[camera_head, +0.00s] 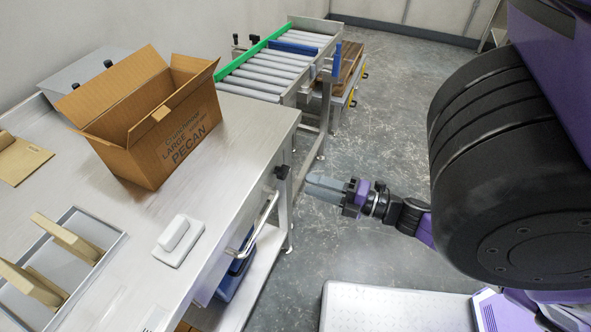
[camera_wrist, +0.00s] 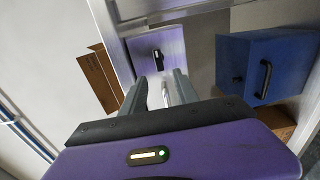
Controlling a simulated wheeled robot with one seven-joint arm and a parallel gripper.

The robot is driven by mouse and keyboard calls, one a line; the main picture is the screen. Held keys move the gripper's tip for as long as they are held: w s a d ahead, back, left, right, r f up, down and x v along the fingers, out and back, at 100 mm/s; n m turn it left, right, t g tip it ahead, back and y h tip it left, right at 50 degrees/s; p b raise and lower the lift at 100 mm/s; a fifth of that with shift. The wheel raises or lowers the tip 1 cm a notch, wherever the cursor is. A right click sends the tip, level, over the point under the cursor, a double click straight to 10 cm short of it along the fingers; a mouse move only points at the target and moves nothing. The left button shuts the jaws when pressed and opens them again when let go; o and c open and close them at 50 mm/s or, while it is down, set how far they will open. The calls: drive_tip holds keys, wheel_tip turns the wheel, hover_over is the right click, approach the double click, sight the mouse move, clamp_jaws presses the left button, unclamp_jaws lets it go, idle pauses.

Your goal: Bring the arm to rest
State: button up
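My gripper (camera_head: 312,186) is off the right edge of the steel table, over the open floor, with its grey fingers pointing left toward the table. In the wrist view my gripper (camera_wrist: 160,78) has its two fingers apart, with nothing held between them. Part of the table's front side and a bright handle show behind the gap.
An open cardboard pecan box (camera_head: 150,125) stands on the steel table (camera_head: 215,165). A white block (camera_head: 178,240) and a tray with tan pieces (camera_head: 75,235) lie nearer. A table handle (camera_head: 262,222) juts out near my gripper. A roller conveyor (camera_head: 270,70) stands behind. Floor (camera_head: 390,120) is clear.

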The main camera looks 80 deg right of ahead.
idle(0.3)
drive_tip(key=w+a+r+m+g+p, duration=0.1)
drive_tip(key=w+a+r+m, duration=0.2)
drive_tip(key=a+m, duration=0.2)
drive_tip(key=w+a+r+m+p, duration=0.1)
drive_tip(key=w+a+r+m, duration=0.1)
drive_tip(key=a+r+m, duration=0.3)
drive_tip(key=s+a+r+m+g+y+p, duration=0.1)
drive_tip(key=a+r+m+y+p, duration=0.1)
drive_tip(key=a, duration=0.7)
drive_tip(key=s+a+r+m+y+p, duration=0.2)
drive_tip(key=a+r, duration=0.3)
drive_tip(key=a, duration=0.5)
drive_tip(key=shift+m+g, duration=0.4)
drive_tip(key=shift+m, duration=0.3)
drive_tip(key=shift+r, duration=0.1)
